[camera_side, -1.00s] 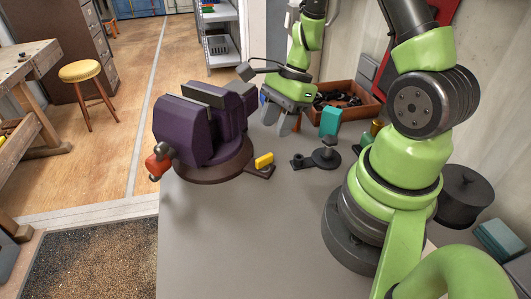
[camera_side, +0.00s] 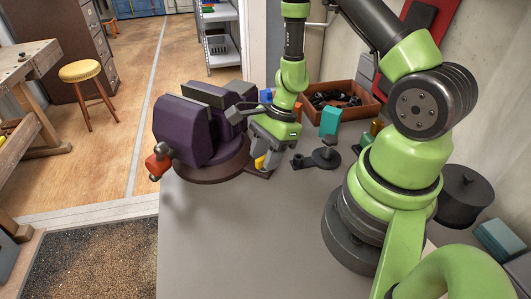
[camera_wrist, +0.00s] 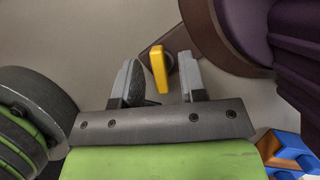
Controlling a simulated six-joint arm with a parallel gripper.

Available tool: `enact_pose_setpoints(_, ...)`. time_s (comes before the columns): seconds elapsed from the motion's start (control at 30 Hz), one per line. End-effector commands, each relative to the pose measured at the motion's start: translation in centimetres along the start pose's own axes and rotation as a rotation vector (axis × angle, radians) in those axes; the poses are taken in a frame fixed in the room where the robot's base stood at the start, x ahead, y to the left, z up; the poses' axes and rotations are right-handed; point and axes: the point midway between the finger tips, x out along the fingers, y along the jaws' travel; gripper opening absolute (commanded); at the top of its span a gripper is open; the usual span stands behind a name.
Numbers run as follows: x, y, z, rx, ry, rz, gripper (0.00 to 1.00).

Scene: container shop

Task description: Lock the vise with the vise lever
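The purple vise (camera_side: 188,130) stands on its round dark base (camera_side: 212,172) at the left end of the grey bench, with an orange-red handle (camera_side: 158,162) at its front. A small yellow lever (camera_side: 260,162) stands on a dark tab beside the base. It also shows in the wrist view (camera_wrist: 160,68). My gripper (camera_side: 264,160) points down over the lever, with its fingers open on either side of it. In the wrist view my gripper (camera_wrist: 158,72) shows gaps between the lever and both fingers. In the side view the fingers partly hide the lever.
A dark round post on a flat plate (camera_side: 325,158) stands to the right, with a turquoise block (camera_side: 330,121) behind it. A brown box of dark parts (camera_side: 355,107) sits at the back. Blue and orange bricks (camera_wrist: 292,152) lie near the vise. The front bench is clear.

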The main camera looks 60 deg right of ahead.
Motion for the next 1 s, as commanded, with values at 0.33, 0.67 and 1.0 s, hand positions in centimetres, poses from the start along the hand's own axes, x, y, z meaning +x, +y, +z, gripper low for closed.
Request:
enact_pose_setpoints(0.33, -0.03, -0.02, 0.0, 0.0, 0.0, -0.001, 0.0)
enact_pose_setpoints(0.67, -0.03, 0.04, 0.06, 0.115, -0.003, -0.046, 0.0)
enact_pose_setpoints(1.0, -0.03, 0.02, 0.05, 0.13, -0.002, -0.053, 0.0)
